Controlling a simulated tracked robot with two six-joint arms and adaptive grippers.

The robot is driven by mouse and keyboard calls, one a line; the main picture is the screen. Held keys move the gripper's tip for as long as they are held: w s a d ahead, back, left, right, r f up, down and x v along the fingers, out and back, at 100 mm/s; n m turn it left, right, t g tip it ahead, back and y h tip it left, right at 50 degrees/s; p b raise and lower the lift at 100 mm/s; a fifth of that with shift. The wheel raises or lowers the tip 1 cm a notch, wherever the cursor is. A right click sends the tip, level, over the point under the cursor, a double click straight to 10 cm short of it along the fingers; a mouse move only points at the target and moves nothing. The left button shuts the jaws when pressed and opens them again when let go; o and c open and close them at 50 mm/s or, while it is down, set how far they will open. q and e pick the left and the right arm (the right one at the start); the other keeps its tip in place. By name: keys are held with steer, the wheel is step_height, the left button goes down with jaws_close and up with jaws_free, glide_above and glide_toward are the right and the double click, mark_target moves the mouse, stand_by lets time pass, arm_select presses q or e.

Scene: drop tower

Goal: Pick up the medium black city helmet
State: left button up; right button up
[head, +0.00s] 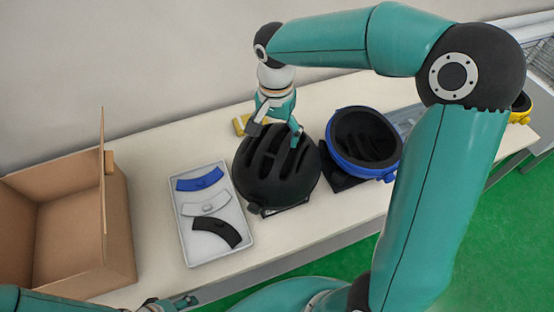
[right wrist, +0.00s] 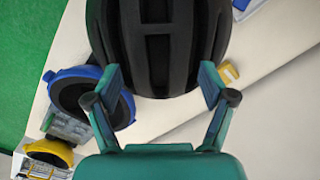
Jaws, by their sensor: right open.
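A black vented helmet (head: 272,175) sits dome up on the table, on a dark flat piece that shows at its front edge. It fills the top middle of the right wrist view (right wrist: 160,45). My right gripper (head: 275,133) is open at the helmet's back edge, with its fingers spread. In the right wrist view the fingers (right wrist: 161,82) stand on either side of the shell; I cannot tell whether they touch it. Part of my left gripper (head: 168,303) shows at the bottom edge; its jaws are not clear.
A blue-rimmed helmet (head: 392,165) lies open side up to the right. A grey tray (head: 190,248) with curved blue, white and black pieces is left of the black helmet. An open cardboard box (head: 118,225) stands far left. A yellow piece (head: 240,123) lies behind.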

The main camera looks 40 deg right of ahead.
mark_target(275, 149)
steer(key=f+b, duration=0.1)
steer(key=f, duration=0.1)
steer(key=f+b, duration=0.1)
steer(key=f, duration=0.1)
steer(key=shift+s+a+f+b, duration=0.15)
steer(key=shift+s+b, duration=0.05)
steer(key=shift+b, duration=0.1)
steer(key=shift+c, duration=0.6)
steer(key=c, duration=1.3)
